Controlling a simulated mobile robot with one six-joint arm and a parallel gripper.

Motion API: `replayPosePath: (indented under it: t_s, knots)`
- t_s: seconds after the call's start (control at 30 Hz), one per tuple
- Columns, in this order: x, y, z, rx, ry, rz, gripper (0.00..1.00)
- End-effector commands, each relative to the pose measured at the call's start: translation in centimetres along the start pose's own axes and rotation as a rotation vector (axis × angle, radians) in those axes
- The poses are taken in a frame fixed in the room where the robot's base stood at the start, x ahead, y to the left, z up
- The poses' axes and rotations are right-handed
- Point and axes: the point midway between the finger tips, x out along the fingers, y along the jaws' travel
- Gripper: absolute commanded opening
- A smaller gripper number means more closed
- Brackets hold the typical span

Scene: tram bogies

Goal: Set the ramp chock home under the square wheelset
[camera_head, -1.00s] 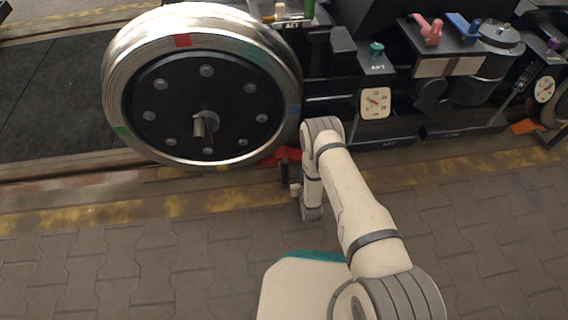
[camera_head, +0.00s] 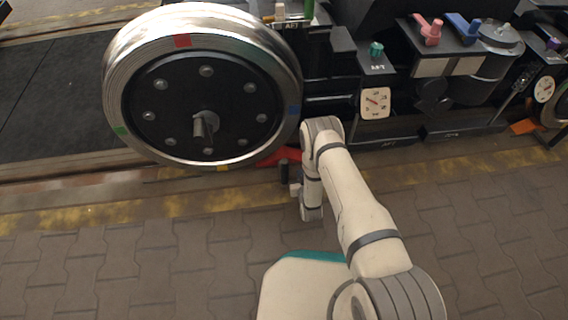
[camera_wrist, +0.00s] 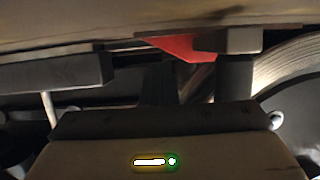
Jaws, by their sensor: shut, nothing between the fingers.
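A large steel wheel (camera_head: 160,120) with a black hub face, a protruding axle stub and coloured rim marks stands at the left in the head view. A red chock (camera_head: 290,154) lies low at the wheel's right lower rim, partly hidden by my arm. Red also shows in the wrist view (camera_wrist: 185,47), beside the grey rim of a wheel (camera_wrist: 285,65). My gripper (camera_head: 284,172) is shut and empty, a dark shape just below the red piece. I cannot tell whether it touches the chock, or whether the chock touches the wheel.
The dark bogie frame, with a white dial (camera_head: 375,103) and coloured handles (camera_head: 430,30), stands right of the wheel. An orange piece (camera_head: 524,127) lies by another wheel at the far right. A worn yellow line (camera_head: 150,215) crosses the paving, which is clear at the lower left.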

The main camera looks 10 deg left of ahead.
Motion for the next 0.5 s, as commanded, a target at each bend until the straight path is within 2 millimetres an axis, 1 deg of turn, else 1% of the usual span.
replayPosePath:
  t_s: [0.17,0.5]
  knots:
    - [0.0,-0.1,0.0,0.0,0.0,0.0,0.0]
    - [0.0,-1.6,0.0,-0.001,0.0,-0.001,0.0]
